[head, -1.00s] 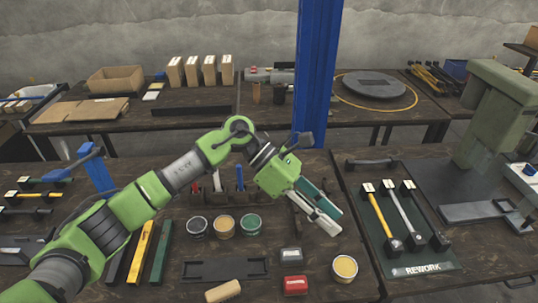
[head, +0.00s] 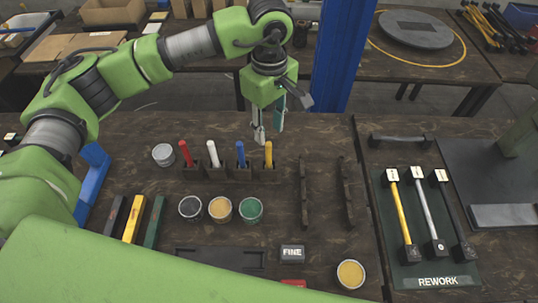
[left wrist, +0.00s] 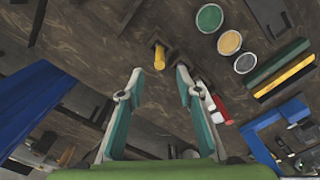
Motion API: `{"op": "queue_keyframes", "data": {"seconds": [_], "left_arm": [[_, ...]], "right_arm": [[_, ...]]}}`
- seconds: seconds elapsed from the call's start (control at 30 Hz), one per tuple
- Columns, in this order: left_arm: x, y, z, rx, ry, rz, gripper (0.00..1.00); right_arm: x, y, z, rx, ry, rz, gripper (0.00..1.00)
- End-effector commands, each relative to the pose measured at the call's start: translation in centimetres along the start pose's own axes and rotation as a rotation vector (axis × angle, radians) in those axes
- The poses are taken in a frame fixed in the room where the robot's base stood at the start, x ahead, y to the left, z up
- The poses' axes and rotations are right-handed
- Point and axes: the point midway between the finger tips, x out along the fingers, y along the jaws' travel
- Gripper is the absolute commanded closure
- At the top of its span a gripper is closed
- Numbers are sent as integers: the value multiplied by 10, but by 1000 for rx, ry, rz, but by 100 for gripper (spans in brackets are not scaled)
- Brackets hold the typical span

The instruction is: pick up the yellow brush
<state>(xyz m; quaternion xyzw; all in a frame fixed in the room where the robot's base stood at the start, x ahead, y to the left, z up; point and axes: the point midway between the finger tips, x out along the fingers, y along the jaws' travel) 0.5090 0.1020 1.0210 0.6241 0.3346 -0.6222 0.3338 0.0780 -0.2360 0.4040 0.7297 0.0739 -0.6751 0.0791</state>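The yellow brush (head: 268,155) stands upright at the right end of a row of dark holders (head: 215,173), beside a blue, a white and a red brush. It also shows in the left wrist view (left wrist: 159,58), ahead of and between the spread fingertips. My left gripper (head: 268,132) points down just behind the yellow brush in the head view. Its teal and pale fingers are open and empty in the left wrist view (left wrist: 159,72). The blue brush is hidden behind a finger there. My right gripper is not in view.
Cans of black, yellow and green (head: 250,209) stand in front of the holders. Dark rails (head: 304,190) lie to the right, then a REWORK mat (head: 435,270) with tools. A blue post (head: 340,60) rises behind. A green arm part of mine covers the lower left.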

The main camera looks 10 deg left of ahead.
Motion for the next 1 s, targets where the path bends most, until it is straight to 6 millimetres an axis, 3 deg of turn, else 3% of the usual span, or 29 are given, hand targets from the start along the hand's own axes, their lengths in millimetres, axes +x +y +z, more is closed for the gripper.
{"op": "queue_keyframes", "data": {"seconds": [0.37, 0.6, 0.9, 0.93, 1.0], "left_arm": [[33, -1, 1, -1, -3, -2, 68], [67, -2, 1, -1, -3, -2, 68], [75, -1, 1, 0, -2, 2, 68], [75, -1, 1, 0, -2, 2, 71], [75, -1, 1, 0, -2, 2, 89]], "right_arm": [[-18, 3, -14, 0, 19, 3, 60], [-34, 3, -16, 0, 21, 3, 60], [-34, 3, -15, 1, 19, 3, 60], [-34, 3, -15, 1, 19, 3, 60], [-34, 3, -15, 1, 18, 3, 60]]}}
